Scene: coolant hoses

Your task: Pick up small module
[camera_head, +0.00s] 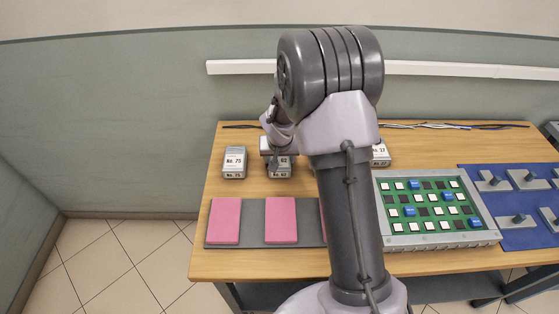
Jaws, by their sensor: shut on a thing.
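Several small grey modules with white number labels stand on the wooden table. One marked No. 75 (234,162) stands at the left. Another module (280,170), its number partly covered, is at my gripper (274,153), which is shut on it. I cannot tell whether this module still touches the table. A third module, No. 27 (380,152), shows partly behind my arm. My arm hides much of the table's middle.
A grey mat (252,222) with pink pads (281,220) lies at the table's front left. A green board in a grey frame (436,240) holds white, black and blue squares. A blue mat (520,238) with grey parts is at the right. Cables (450,126) lie along the back.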

